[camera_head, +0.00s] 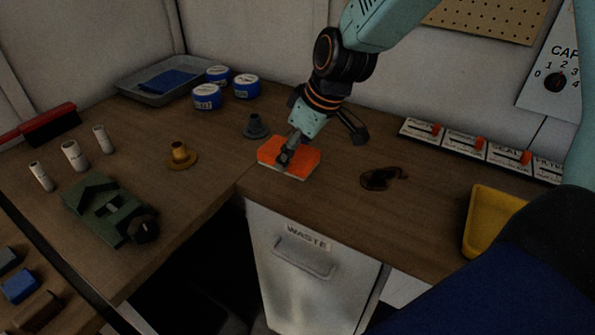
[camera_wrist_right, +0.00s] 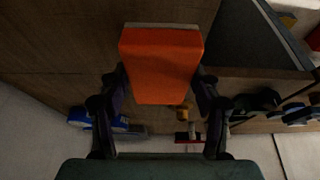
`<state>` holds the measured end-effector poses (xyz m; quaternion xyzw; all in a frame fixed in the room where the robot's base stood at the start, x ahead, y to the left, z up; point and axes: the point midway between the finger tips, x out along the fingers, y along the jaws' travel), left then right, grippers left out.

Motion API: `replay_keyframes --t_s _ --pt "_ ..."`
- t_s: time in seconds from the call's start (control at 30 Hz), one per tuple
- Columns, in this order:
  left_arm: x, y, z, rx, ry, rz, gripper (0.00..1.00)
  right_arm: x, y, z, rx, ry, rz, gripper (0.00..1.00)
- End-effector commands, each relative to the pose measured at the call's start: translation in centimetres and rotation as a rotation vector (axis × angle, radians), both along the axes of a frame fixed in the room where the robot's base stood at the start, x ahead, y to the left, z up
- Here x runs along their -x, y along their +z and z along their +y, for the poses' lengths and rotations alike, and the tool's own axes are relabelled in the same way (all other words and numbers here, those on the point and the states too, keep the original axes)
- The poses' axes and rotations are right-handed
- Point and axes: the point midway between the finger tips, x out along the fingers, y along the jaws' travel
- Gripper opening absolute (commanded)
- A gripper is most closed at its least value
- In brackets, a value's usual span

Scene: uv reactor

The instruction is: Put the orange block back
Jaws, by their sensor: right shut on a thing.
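The orange block (camera_head: 307,161) has a pale lower layer along its edge, and it shows at the counter's front edge, above the waste door. My right gripper (camera_head: 288,152) comes down on it from above and is shut on it. In the right wrist view the block (camera_wrist_right: 160,60) sits between the two dark fingers of my right gripper (camera_wrist_right: 162,82). I cannot tell whether the block touches the counter. My left gripper is not in view.
A dark stain (camera_head: 382,178) lies right of the block, before a yellow bin (camera_head: 479,225). A grey flanged piece (camera_head: 255,127) and a brass one (camera_head: 181,156) stand left. Blue-and-white tins (camera_head: 207,97), a grey tray (camera_head: 150,93) and a green fixture (camera_head: 100,208) are farther left.

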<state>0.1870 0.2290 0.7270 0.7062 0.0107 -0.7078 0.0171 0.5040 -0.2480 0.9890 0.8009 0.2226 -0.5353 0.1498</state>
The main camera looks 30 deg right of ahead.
Motion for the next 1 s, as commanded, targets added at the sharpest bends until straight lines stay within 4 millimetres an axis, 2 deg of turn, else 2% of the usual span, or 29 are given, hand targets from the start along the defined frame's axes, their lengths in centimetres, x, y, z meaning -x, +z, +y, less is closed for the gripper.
replay_keyframes --t_s 0.03,0.23,0.43,0.87,0.9,1.0 --pt "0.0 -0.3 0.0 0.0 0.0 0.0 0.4 0.0 -0.7 0.0 0.0 -0.001 0.0 0.38" --pt "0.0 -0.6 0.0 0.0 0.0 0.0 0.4 0.0 -2.0 -0.2 -0.001 -0.002 0.0 0.38" --pt "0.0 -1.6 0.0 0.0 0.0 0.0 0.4 0.0 -4.7 -0.4 0.0 -0.003 0.0 0.38" --pt "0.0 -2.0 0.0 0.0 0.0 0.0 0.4 0.0 -5.2 -0.6 -0.001 -0.004 -0.003 0.38" --pt "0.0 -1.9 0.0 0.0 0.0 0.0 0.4 0.0 -5.2 -0.6 -0.001 -0.004 -0.002 0.65" --pt "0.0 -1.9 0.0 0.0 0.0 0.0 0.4 0.0 -5.1 -0.6 -0.001 -0.004 -0.002 0.74"
